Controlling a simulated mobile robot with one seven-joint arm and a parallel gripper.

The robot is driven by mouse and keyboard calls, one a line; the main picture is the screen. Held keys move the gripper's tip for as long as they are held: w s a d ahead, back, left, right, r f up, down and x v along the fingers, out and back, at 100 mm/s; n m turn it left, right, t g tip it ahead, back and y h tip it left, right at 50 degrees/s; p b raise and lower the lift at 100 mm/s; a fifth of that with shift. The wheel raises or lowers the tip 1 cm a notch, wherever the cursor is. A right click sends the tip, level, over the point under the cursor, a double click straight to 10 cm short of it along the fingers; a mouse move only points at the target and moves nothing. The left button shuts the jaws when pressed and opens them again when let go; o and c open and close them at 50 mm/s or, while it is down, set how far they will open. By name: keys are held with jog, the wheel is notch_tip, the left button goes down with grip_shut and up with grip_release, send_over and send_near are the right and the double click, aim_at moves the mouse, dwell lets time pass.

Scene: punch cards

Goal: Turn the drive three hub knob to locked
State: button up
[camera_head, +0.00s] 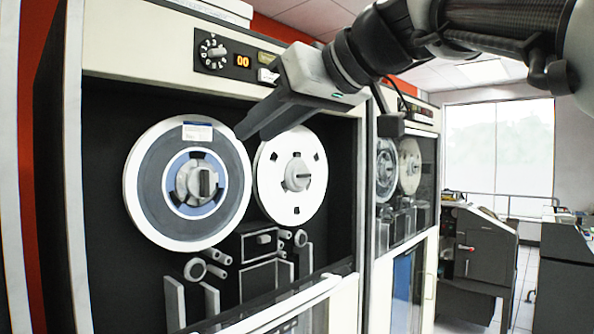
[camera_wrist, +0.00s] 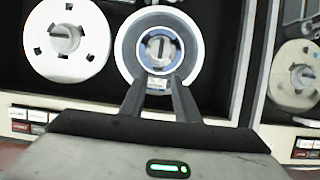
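In the head view, the near tape drive (camera_head: 215,90) carries a grey reel with a white rim and blue hub ring (camera_head: 150,185) on the left. Its silver hub knob (camera_head: 197,182) has a grip bar standing roughly upright. A white reel (camera_head: 268,185) with its own hub knob (camera_head: 297,175) sits to the right. I cannot read which drive is number three. My gripper (camera_head: 252,132) is in front of the reels' upper part, above and right of the blue-ringed hub. In the wrist view my gripper (camera_wrist: 156,80) is open and empty, its fingers pointing toward the blue-ringed hub knob (camera_wrist: 158,48).
A selector dial (camera_head: 211,52) and orange display (camera_head: 242,61) sit above the reels. A second tape drive (camera_head: 405,190) stands to the right. A part-lowered glass door frame (camera_head: 290,305) crosses the near drive's lower front. Cabinets (camera_head: 485,250) stand farther right, beyond open floor.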

aim_at(204, 183)
jog(key=p+x, duration=0.1)
jog(key=x, duration=1.4)
jog(key=shift+w+a+f, duration=0.1)
jog(key=shift+w+f, duration=0.05)
grip_shut()
